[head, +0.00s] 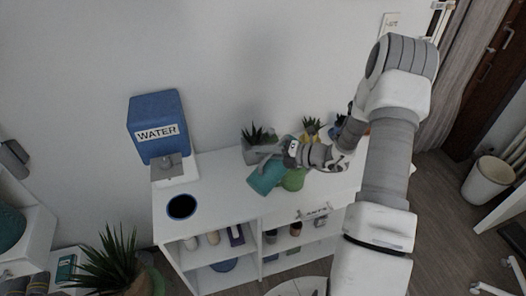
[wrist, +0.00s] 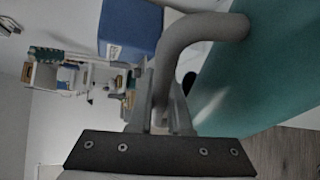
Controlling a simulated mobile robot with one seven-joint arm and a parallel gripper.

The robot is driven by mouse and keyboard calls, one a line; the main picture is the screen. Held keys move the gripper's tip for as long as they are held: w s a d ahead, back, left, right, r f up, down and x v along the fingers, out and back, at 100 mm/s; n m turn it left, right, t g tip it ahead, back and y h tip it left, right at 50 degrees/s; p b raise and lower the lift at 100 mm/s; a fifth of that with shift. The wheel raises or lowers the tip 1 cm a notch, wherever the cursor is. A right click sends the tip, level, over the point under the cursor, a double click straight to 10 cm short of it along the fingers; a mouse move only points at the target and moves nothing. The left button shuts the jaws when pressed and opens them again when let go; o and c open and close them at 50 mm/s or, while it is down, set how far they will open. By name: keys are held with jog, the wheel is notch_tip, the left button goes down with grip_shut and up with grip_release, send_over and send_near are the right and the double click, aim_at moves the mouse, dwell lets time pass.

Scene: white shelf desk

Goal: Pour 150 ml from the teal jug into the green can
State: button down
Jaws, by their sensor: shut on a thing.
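The teal jug (head: 266,178) is at the front of the white desk in the head view and looks tilted. My gripper (head: 280,153) is shut on its grey handle, which curves between the fingers in the wrist view (wrist: 186,38). The jug's teal wall (wrist: 262,70) fills the right of that view. The green can (head: 294,181) is just right of the jug, partly hidden by the jug and my gripper. I cannot tell whether jug and can touch. The jug's mouth, its contents and any stream are not visible.
A blue water dispenser (head: 157,122) stands at the desk's back left, with a dark round opening (head: 181,206) in front of it. A grey-potted plant (head: 256,150) is behind the jug. More small plants (head: 311,128) stand farther right. The desk's left-middle top (head: 222,182) is clear.

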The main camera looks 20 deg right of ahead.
jog(key=shift+w+d+r+p, duration=0.15)
jog(key=shift+r+p, duration=0.1)
jog(key=shift+p, duration=0.1)
dwell(0.4)
jog(key=shift+a+f, duration=0.2)
jog(key=shift+r+p, duration=0.25)
jog(key=shift+p, duration=0.25)
jog(key=shift+f, duration=0.4)
jog(key=shift+s+a+f+b, duration=0.2)
jog(key=shift+f+b, duration=0.1)
jog(key=shift+b, duration=0.35)
jog(key=n+b, duration=0.1)
jog(key=a+f+h+b, duration=0.1)
jog(key=shift+s+f+n+b, duration=0.2)
jog(key=shift+s+n+b, duration=0.1)
jog(key=shift+s+n, duration=0.1)
jog(key=shift+d, duration=0.1)
jog(key=shift+w+r, duration=0.1)
jog(key=shift+r, duration=0.05)
